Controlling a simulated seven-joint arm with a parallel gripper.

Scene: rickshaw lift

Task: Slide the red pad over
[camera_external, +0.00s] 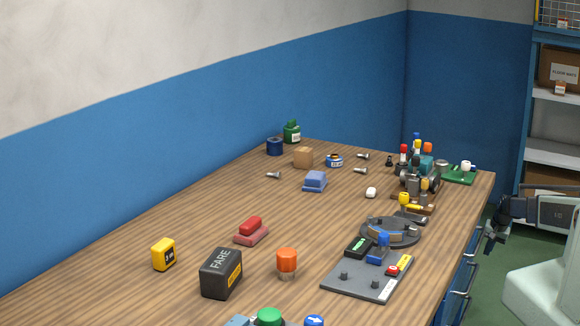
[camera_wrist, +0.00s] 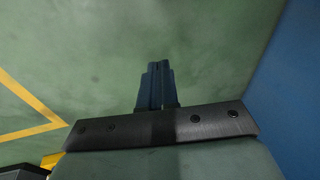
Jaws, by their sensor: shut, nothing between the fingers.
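The red pad (camera_external: 250,227) is a small red block on a paler red base, lying on the wooden table left of the middle. My gripper (camera_external: 490,246) hangs off the table's right edge, far to the right of the pad and apart from it. In the wrist view my gripper (camera_wrist: 158,66) shows its two dark fingers together with nothing between them, over green floor. The pad does not show in the wrist view.
Near the pad stand a black FARE box (camera_external: 221,273), a yellow block (camera_external: 164,254) and an orange-topped knob (camera_external: 287,263). A grey panel (camera_external: 352,284) and round dark plate (camera_external: 375,233) lie to its right. A blue block (camera_external: 315,181) lies behind. Bare wood surrounds the pad.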

